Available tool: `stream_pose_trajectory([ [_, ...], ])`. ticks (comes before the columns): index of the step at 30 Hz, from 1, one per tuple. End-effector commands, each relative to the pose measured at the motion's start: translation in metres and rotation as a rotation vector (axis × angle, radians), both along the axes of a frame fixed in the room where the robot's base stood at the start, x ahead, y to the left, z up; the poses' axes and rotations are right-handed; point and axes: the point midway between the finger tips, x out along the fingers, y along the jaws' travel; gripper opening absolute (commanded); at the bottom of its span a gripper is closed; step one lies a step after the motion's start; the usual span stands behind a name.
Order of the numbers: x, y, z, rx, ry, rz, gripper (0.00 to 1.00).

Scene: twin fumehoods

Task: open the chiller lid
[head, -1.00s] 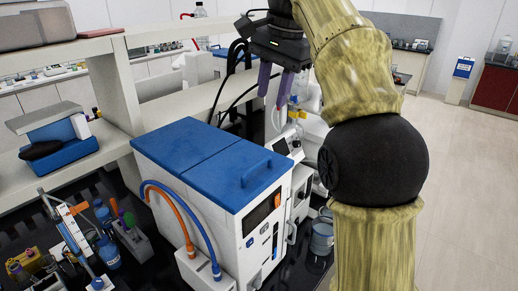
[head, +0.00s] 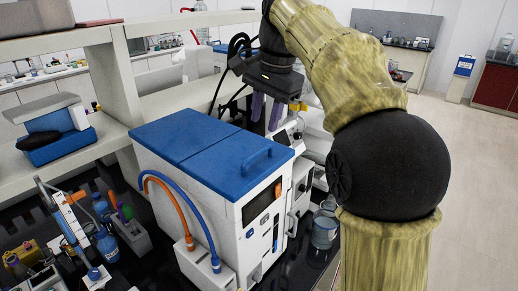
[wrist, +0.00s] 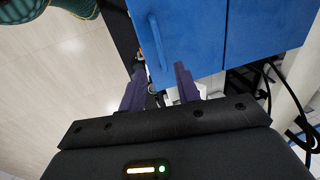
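The chiller is a white box (head: 196,224) with a blue two-panel lid (head: 185,135) lying flat and closed. A blue bar handle (head: 257,163) stands on the lid panel nearer the front display. My gripper (head: 265,122) is open and empty, its purple fingers pointing down near the chiller's back right edge, apart from the handle. In the wrist view my gripper (wrist: 160,82) has its fingers spread, with the handle (wrist: 157,42) ahead of them, roughly in line with the gap. The fingers touch no handle.
Orange and blue hoses (head: 180,200) arch at the chiller's left side. A white instrument (head: 302,178) stands close on its right, with a clear bottle (head: 325,228) in front. Bottles and a rack (head: 128,230) crowd the left bench. Shelving (head: 118,85) rises behind.

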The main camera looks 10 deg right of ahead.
Motion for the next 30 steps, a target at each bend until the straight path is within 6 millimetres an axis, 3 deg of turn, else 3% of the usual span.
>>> stream_pose_trajectory([
  [13, 0.009, 0.011, -0.070, 0.000, 0.003, 0.002, 0.33],
  [25, 0.011, 0.012, -0.081, 0.000, 0.000, 0.002, 0.33],
  [26, 0.011, 0.012, -0.081, 0.000, 0.000, 0.002, 0.31],
  [30, 0.011, 0.012, -0.081, 0.000, 0.000, 0.002, 0.03],
])
